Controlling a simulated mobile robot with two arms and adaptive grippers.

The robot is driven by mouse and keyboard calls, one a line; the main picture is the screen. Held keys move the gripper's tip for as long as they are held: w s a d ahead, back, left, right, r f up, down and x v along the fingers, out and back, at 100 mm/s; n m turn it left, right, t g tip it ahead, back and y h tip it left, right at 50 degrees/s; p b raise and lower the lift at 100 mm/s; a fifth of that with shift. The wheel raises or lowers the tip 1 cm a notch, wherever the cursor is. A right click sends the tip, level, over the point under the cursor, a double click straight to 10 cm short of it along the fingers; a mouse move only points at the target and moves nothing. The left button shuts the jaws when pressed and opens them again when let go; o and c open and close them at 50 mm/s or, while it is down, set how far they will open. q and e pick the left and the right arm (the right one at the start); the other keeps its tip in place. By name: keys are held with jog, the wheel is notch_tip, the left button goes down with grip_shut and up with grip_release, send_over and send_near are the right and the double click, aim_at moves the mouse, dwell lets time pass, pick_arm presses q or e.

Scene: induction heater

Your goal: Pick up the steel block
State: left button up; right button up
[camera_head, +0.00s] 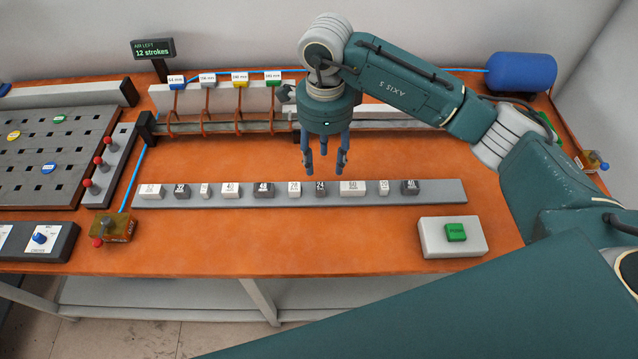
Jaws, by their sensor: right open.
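Several small labelled blocks stand in a row on a long grey strip (440,191), some light and some dark. Dark ones include a block (264,189) left of centre, a block (320,188) near the middle and a block (410,187) at the right end. Their labels are too small to read surely, and I cannot tell which is the steel block. My right gripper (325,168) points down, open and empty, above the row near the middle dark block and a light block (294,188). It appears apart from them. My left gripper is out of view.
Behind stands a rail (220,127) with several coils and coloured tags. A green button box (452,236) is at the front right, a blue tank (521,73) at the back right. A slotted board (50,150) and red-knobbed levers (104,165) are left. The orange tabletop before the strip is mostly clear.

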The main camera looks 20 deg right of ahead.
jog(key=p, duration=0.1)
send_over(322, 186)
notch_tip(322, 186, down, 4)
jog(key=shift+s+d+f, duration=0.1)
jog(key=shift+d+f, duration=0.05)
jog(key=shift+f, duration=0.1)
notch_tip(322, 186, down, 5)
jog(key=shift+f+p, duration=0.1)
jog(key=shift+p, duration=1.15)
grip_shut()
